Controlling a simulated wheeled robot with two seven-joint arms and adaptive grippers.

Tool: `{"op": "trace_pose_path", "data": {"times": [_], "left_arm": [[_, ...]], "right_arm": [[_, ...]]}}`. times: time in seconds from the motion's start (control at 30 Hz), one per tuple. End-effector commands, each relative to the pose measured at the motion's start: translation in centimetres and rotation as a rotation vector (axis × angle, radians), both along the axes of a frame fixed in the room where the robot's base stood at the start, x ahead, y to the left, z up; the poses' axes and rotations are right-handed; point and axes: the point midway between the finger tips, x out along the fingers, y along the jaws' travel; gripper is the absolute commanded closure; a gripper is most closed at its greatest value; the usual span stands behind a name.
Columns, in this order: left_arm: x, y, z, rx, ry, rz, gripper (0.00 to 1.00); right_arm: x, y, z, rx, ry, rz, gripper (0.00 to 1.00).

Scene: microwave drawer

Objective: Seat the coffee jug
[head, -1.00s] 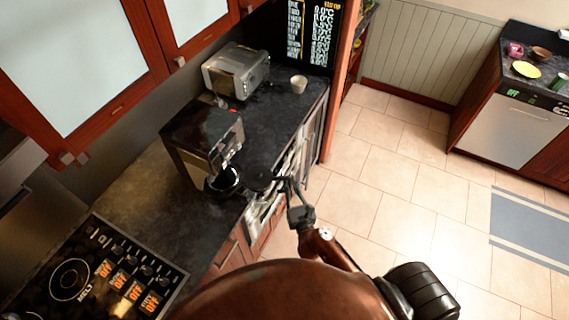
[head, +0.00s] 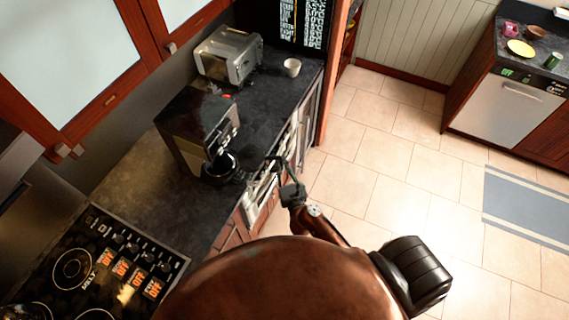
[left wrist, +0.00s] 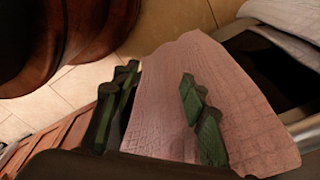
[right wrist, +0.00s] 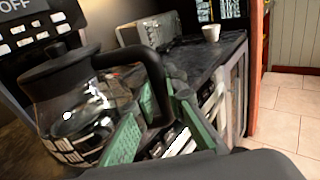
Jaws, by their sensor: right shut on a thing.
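The coffee jug (head: 218,168) is dark glass with a black lid and stands out at the front of the black coffee machine (head: 192,128). In the right wrist view the jug (right wrist: 75,115) looks upright, close to the machine's button panel (right wrist: 38,28). My right gripper (head: 262,172) is shut on the jug's black handle (right wrist: 140,55), its green fingers on either side of it. The jug's base and the plate under it are hidden.
A metal toaster (head: 228,58) and a white cup (head: 292,67) stand farther back on the dark counter (head: 265,95). A cooktop (head: 95,270) is at the near left. Glass-fronted cabinets (head: 65,60) hang above. Open tiled floor (head: 400,170) lies to the right.

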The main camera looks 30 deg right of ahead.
Motion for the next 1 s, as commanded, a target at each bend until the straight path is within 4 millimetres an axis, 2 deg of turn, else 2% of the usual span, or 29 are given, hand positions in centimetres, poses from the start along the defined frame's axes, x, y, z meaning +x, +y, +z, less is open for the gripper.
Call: {"op": "trace_pose_path", "data": {"times": [0.4,1.0], "left_arm": [[-0.8,0.1,-0.3,0.001,0.011,0.001,0.6],[-0.9,0.1,-0.3,0.001,0.012,0.001,0.6]], "right_arm": [[2.6,2.0,-0.4,0.003,-0.004,0.001,1.0],[6.1,4.7,-0.4,0.002,-0.004,0.001,1.0]]}}
